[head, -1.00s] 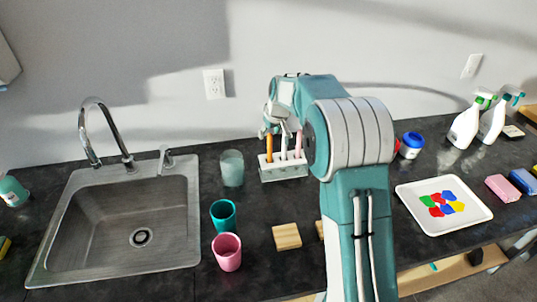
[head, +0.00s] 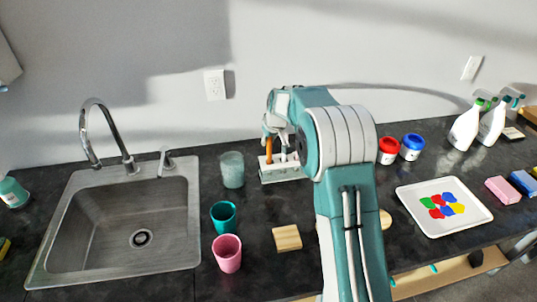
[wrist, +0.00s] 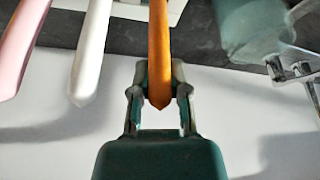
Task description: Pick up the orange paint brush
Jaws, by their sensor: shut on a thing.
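The orange paint brush (head: 268,148) stands upright in a pale brush holder (head: 283,173) on the dark counter. In the wrist view the orange brush (wrist: 159,50) lies between the fingers of my gripper (wrist: 160,92), which are shut on it near its tip. In the head view my gripper (head: 275,125) is at the top of the brush, partly hidden by my own arm. A white brush (wrist: 92,50) and a pink brush (wrist: 22,45) stand beside it in the wrist view, apart from the fingers.
A frosted cup (head: 232,169) stands just left of the holder. A teal cup (head: 223,217), a pink cup (head: 227,253) and a wooden block (head: 287,238) are in front. A sink (head: 130,215) is at left; paint jars (head: 411,147) and a paint tray (head: 444,228) are at right.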

